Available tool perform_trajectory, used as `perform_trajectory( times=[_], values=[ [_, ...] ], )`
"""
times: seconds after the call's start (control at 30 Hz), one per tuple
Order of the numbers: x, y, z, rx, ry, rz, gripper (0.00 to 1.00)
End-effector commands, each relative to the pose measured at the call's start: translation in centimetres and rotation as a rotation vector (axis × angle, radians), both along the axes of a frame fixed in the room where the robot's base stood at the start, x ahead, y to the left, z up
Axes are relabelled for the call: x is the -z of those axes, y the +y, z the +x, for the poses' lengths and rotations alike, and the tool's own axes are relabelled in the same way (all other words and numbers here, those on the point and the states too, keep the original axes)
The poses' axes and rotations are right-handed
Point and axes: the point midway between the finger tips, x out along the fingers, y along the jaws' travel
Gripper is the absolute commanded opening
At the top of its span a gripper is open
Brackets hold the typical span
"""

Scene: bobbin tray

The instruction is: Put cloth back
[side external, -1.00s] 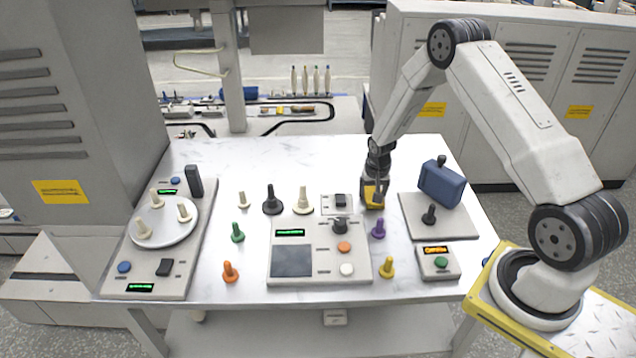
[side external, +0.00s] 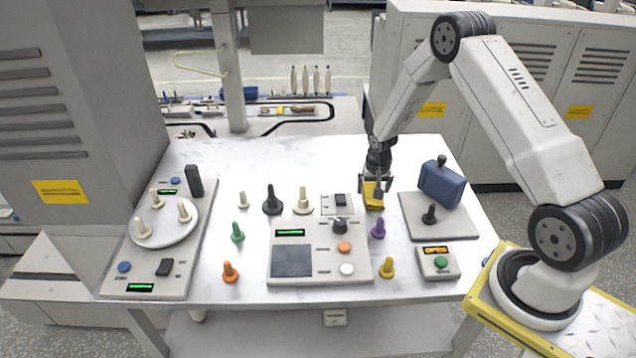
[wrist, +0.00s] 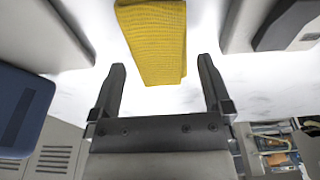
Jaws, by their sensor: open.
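The cloth (side external: 373,197) is a folded yellow piece lying on the white table, between the centre panel and the grey plate at the right. In the wrist view the yellow cloth (wrist: 155,42) lies flat just beyond my fingertips, roughly centred between them. My gripper (side external: 375,184) is above the cloth in the side view. The cloth is apart from the fingers.
A grey plate (side external: 457,225) with a blue block (side external: 440,184) stands right of the cloth. A purple bobbin (side external: 378,229) stands close in front, and a small switch box (side external: 337,205) is to the left. The table (side external: 290,160) is clear behind.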

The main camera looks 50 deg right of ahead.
Motion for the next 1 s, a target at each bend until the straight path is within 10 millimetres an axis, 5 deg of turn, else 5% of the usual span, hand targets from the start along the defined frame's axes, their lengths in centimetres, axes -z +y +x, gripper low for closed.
perform_trajectory(
  times=[0.7, 1.0],
  values=[
    [-8.7, 0.9, -0.9, 0.0, -0.002, -0.002, 1.0],
    [-10.3, 1.1, -1.1, 0.0, 0.001, -0.001, 1.0]
  ],
)
